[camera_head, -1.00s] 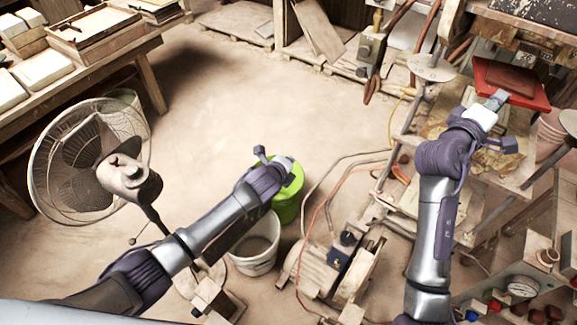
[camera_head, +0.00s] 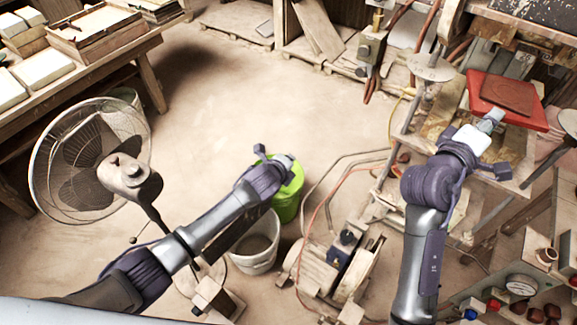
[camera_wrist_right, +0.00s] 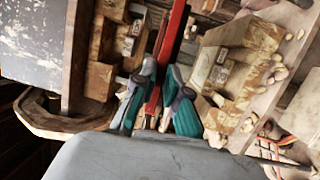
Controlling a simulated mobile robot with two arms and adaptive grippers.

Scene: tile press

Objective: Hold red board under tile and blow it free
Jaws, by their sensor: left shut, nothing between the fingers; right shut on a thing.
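The red board (camera_head: 532,122) is at the upper right in the head view, in front of the press. A brown tile (camera_head: 507,94) lies flat on top of it. My right gripper (camera_head: 493,118) is shut on the board's near edge. In the right wrist view the board (camera_wrist_right: 170,55) shows edge-on as a narrow red strip between the teal fingertips (camera_wrist_right: 158,104); I cannot make out the tile there. My left gripper (camera_head: 284,161) is shut and empty, over the lime green bucket (camera_head: 287,198).
The press frame (camera_head: 455,85) stands at the right. A fan (camera_head: 90,160) and a white bucket (camera_head: 255,250) stand on the left and lower middle. A motor with hoses (camera_head: 340,265) lies on the floor. Open floor (camera_head: 260,95) fills the middle.

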